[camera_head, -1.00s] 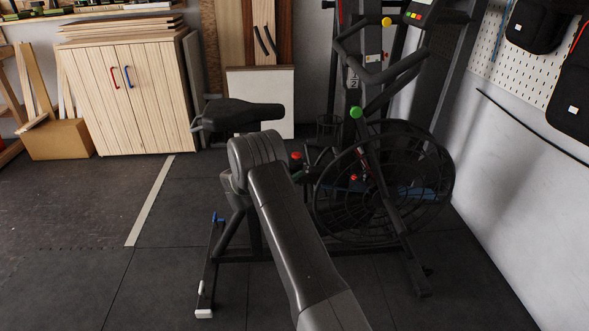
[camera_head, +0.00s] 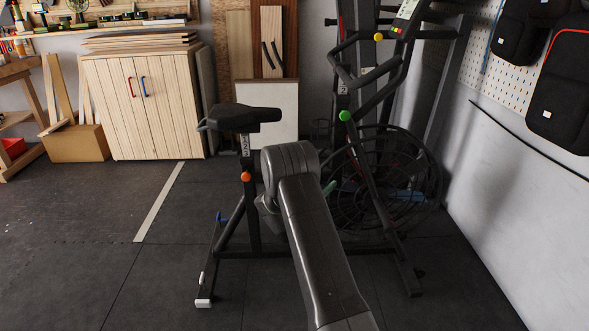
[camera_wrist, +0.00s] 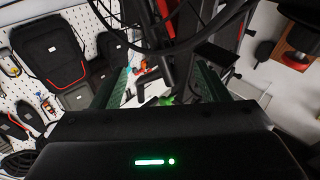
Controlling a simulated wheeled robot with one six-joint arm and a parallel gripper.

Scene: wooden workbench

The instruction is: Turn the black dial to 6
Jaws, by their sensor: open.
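I cannot make out a black dial in either view. The black exercise bike (camera_head: 250,236) stands in the middle of the head view. It carries a green knob (camera_head: 344,115), a yellow knob (camera_head: 379,37) and an orange knob (camera_head: 246,176) below its seat (camera_head: 244,116). My arm covers part of the bike's middle. In the wrist view my gripper (camera_wrist: 163,82) is open, its two green-padded fingers wide apart with nothing held between them. Dark bike tubes and small red and green parts show beyond the fingers. In the head view my gripper is mostly hidden behind my arm.
A pegboard wall (camera_head: 480,62) with black bags (camera_head: 558,85) is at right. A wooden cabinet (camera_head: 145,105) and a cardboard box (camera_head: 77,143) stand at back left. The bike's fan wheel (camera_head: 405,180) is right of my arm. Dark floor at left is clear.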

